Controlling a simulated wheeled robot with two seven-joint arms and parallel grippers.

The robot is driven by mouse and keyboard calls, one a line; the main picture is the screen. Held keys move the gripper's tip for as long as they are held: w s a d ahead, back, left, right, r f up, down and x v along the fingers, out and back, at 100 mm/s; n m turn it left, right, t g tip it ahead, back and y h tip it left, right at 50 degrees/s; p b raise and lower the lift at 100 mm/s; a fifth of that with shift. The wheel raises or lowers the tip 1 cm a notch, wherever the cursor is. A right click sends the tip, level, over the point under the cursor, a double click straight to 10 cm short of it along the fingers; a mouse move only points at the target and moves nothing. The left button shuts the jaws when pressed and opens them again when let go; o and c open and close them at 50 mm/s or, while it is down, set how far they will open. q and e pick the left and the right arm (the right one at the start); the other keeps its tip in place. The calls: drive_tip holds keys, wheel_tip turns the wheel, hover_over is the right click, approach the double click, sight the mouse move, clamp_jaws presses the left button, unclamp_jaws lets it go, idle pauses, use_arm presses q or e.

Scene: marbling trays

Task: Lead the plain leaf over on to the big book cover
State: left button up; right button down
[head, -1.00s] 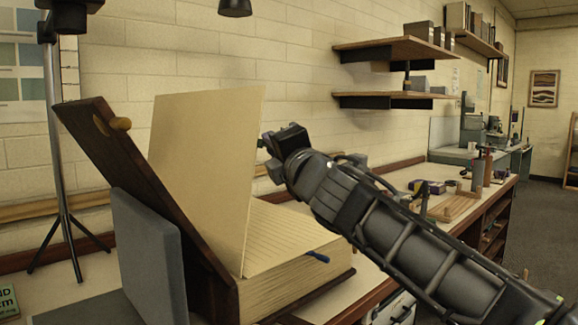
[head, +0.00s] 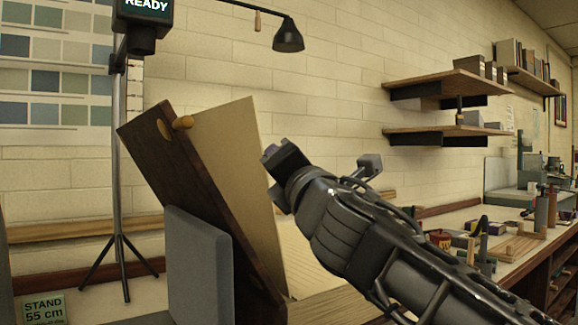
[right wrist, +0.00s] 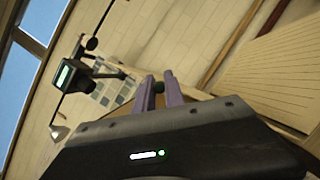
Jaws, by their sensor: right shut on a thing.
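The big book's dark brown cover (head: 180,185) stands open, tilted back to the left, with a wooden knob (head: 183,123) near its top. The plain leaf (head: 237,165) is blank and tan. It stands raised just right of the cover, leaning left at nearly the same slant; whether they touch I cannot tell. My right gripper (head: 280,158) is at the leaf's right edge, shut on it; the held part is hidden. Its fingers (right wrist: 158,92) show in the right wrist view. Ruled pages (right wrist: 275,70) lie to the right there. My left gripper is not in view.
A grey block (head: 195,265) props the cover from the left. A stand with a READY display (head: 145,8) rises behind it. A black lamp (head: 288,38) hangs above. Shelves (head: 450,88) and small bench items are to the right. A green sign (head: 43,308) is lower left.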

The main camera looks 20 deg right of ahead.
idle(0.4)
drive_tip(key=c, duration=1.4)
unclamp_jaws()
drive_tip(key=shift+s+f, duration=0.1)
drive_tip(key=shift+s, duration=0.1)
drive_tip(key=v, duration=0.7)
drive_tip(key=shift+s+f, duration=0.1)
drive_tip(key=shift+s, duration=0.05)
